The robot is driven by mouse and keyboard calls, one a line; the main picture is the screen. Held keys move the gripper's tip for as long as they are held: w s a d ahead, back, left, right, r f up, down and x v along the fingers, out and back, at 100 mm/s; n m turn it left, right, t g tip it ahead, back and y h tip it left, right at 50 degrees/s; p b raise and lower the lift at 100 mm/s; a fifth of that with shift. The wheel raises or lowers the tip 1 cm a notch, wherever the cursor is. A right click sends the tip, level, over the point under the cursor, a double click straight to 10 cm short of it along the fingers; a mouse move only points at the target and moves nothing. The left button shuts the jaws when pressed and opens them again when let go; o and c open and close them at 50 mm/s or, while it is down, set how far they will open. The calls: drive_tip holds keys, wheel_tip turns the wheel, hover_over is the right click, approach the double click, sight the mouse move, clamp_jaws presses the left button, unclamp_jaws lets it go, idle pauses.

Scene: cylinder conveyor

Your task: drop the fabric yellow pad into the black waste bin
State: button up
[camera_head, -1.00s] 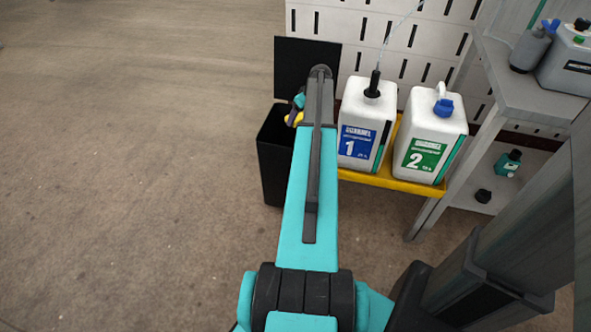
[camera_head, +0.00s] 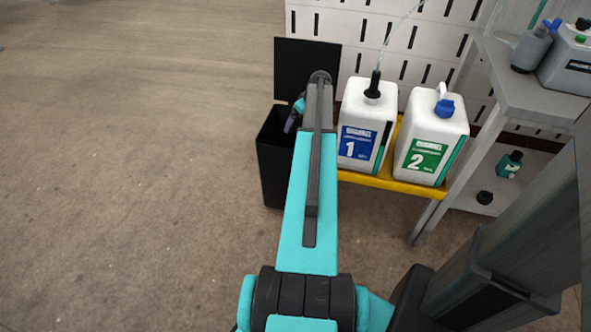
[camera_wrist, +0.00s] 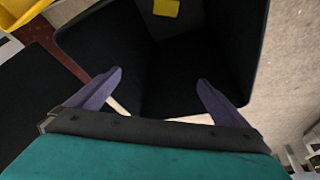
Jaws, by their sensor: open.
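The black waste bin (camera_head: 272,175) stands on the floor left of the jugs, with its lid panel (camera_head: 300,65) upright behind it. My gripper (camera_head: 292,118) is over the bin opening, partly hidden by my arm. In the wrist view my gripper (camera_wrist: 158,77) has its two purple fingers spread wide with nothing between them. The yellow pad (camera_wrist: 166,7) shows at the top edge of the wrist view, beyond the fingertips, between the bin's dark walls (camera_wrist: 236,40). I cannot tell whether it lies on the bin floor. The head view does not show the pad.
A white jug marked 1 (camera_head: 367,125) and one marked 2 (camera_head: 430,135) stand on a yellow tray (camera_head: 385,181) close right of the bin. A grey shelf (camera_head: 520,95) is at the right. The floor at left is clear.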

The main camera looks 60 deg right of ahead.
drive_tip(key=shift+r, duration=0.1)
drive_tip(key=p+v, duration=0.3)
drive_tip(key=v, duration=0.4)
drive_tip(key=shift+s+r+p, duration=0.15)
drive_tip(key=shift+s+p, duration=0.05)
drive_tip(key=shift+p, duration=0.1)
drive_tip(key=shift+w, duration=0.1)
idle(0.6)
